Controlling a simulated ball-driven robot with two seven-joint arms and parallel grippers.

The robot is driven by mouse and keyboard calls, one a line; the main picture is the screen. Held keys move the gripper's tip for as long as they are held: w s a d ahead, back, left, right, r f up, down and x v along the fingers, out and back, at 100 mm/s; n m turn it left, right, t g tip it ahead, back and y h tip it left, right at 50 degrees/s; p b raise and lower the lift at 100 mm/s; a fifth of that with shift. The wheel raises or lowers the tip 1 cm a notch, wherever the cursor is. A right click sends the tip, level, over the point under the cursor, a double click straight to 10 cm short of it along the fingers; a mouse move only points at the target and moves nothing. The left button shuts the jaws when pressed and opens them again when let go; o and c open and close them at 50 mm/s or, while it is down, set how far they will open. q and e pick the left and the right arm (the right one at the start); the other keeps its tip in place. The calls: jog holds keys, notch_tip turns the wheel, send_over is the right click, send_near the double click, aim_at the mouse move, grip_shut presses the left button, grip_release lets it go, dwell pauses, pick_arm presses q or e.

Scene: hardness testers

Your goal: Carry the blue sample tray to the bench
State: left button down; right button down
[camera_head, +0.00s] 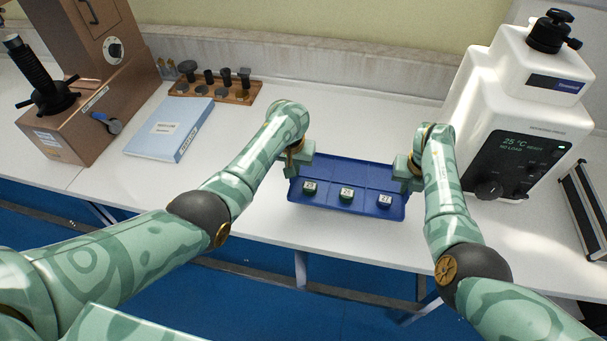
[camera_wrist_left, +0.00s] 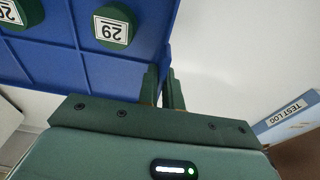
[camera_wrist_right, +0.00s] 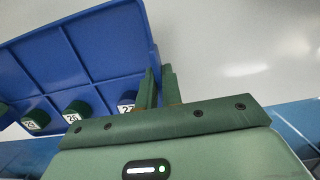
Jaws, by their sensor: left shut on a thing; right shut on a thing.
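The blue sample tray (camera_head: 352,172) is over the white bench (camera_head: 250,215) in the head view, near its front edge. I cannot tell whether it touches the bench top. Three small labelled samples sit in its front row; the left one (camera_head: 309,187) reads 29 in the left wrist view (camera_wrist_left: 114,27). My left gripper (camera_head: 300,163) is shut on the tray's left wall, and its fingers show in the left wrist view (camera_wrist_left: 162,88). My right gripper (camera_head: 408,172) is shut on the tray's right wall, with its fingers straddling the wall in the right wrist view (camera_wrist_right: 158,88).
A blue and white test log binder (camera_head: 170,128) and a wooden rack of indenters (camera_head: 215,88) lie to the left. A brown tester (camera_head: 88,105) stands further left. A white tester (camera_head: 520,110) stands close on the right. Bench space behind the tray is clear.

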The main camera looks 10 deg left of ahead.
aim_at(293, 181)
pick_arm(q)
jog(key=shift+f, duration=0.15)
pick_arm(e)
jog(key=shift+f, duration=0.1)
